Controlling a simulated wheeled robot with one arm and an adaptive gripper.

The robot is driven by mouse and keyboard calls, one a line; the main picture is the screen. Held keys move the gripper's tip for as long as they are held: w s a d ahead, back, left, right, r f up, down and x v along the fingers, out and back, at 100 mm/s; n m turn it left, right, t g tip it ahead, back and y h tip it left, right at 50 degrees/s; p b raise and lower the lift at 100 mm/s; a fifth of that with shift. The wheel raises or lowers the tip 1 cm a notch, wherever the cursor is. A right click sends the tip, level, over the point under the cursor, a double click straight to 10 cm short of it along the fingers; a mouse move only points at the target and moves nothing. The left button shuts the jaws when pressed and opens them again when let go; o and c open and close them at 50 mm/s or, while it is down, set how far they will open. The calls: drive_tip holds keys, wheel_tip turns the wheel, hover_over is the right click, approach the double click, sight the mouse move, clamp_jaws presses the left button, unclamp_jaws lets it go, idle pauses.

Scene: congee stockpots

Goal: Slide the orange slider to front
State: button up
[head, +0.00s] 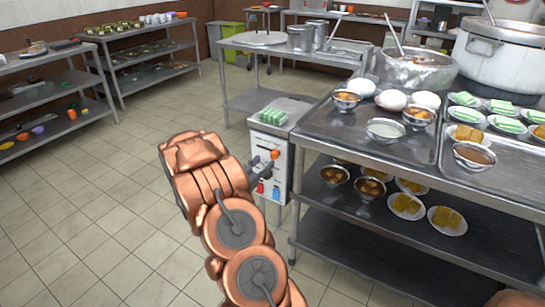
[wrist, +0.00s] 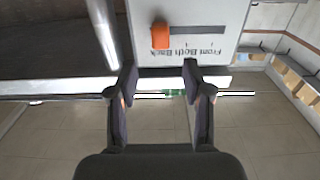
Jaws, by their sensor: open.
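The orange slider (head: 275,154) is on the front of a white box (head: 297,160) left of the steel counter. In the wrist view the orange slider (wrist: 160,36) sits at the left end of a dark horizontal slot (wrist: 200,30) on the white panel (wrist: 226,12). Lettering with the words Front, Both and Back runs beside the slot, upside down in this view. My gripper (wrist: 160,75) is open and empty, its fingertips just short of the slider in the picture. In the head view my gripper (head: 262,170) is at the box front, partly hidden by my arm.
Red (head: 260,187) and blue (head: 276,192) parts are low on the box front. Green items (head: 272,116) lie on its top. The tiled floor (head: 90,210) at left is clear.

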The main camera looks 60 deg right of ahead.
sight(272, 154)
drive_tip(key=shift+w+d, duration=0.2)
drive_tip(key=shift+d, duration=3.35)
drive_tip(key=shift+c, duration=0.4)
clamp_jaws()
